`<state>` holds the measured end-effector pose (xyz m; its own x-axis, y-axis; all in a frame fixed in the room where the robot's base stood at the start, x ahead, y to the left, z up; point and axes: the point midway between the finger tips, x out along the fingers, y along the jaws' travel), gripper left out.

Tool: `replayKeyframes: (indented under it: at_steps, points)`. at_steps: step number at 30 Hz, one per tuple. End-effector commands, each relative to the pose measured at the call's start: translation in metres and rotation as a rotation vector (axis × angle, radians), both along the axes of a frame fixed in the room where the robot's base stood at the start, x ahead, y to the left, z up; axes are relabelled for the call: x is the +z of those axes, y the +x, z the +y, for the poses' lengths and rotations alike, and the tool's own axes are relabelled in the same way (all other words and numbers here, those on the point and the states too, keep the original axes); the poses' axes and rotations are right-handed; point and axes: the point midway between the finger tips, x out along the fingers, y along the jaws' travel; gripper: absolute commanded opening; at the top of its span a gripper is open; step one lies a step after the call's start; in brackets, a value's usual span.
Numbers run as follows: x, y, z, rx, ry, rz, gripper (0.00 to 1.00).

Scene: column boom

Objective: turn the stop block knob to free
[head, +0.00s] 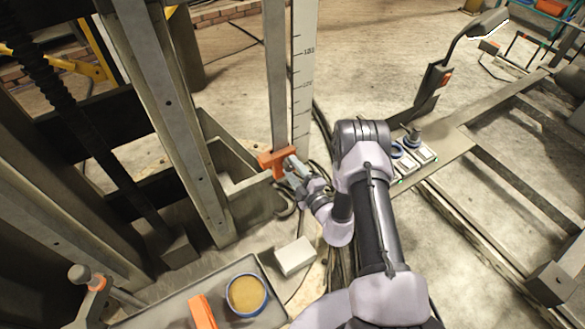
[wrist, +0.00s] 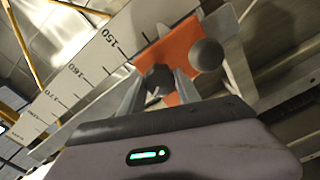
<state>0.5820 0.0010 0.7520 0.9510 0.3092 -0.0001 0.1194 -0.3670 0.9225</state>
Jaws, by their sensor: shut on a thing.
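The orange stop block (head: 270,163) sits on the upright rail beside the white scale strip. In the wrist view the orange block (wrist: 182,46) is seen close up and tilted. A dark rounded knob (wrist: 158,77) lies between the fingers of my gripper (wrist: 160,88), which is shut on it. A second dark ball-shaped part (wrist: 206,54) stands out from the block to the right, outside the fingers. In the head view my gripper (head: 292,166) reaches the right side of the block and hides the knob. I cannot read any marking for the knob's position.
The scale strip (head: 304,70) runs up beside the rail. A tray (head: 178,302) at the lower left holds a round blue-rimmed tin (head: 246,294) and an orange piece (head: 202,312). A white box (head: 295,257) lies close by. A control panel (head: 413,158) is right of my arm.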

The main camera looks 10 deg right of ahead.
Motion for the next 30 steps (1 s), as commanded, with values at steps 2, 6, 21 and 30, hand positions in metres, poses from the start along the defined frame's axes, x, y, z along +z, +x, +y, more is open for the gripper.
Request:
replayKeyframes:
  at_steps: [2, 6, 21, 30]
  points:
    - [-0.0004, -0.0003, -0.0001, -0.001, -0.066, -0.020, 0.00]
    - [-0.0007, -0.0003, -0.0001, -0.001, -0.193, -0.062, 0.00]
    - [-0.0013, -0.0004, -0.0002, 0.000, -0.619, -0.200, 0.00]
    - [-0.0016, -0.0004, -0.0003, 0.000, -0.788, -0.255, 0.00]
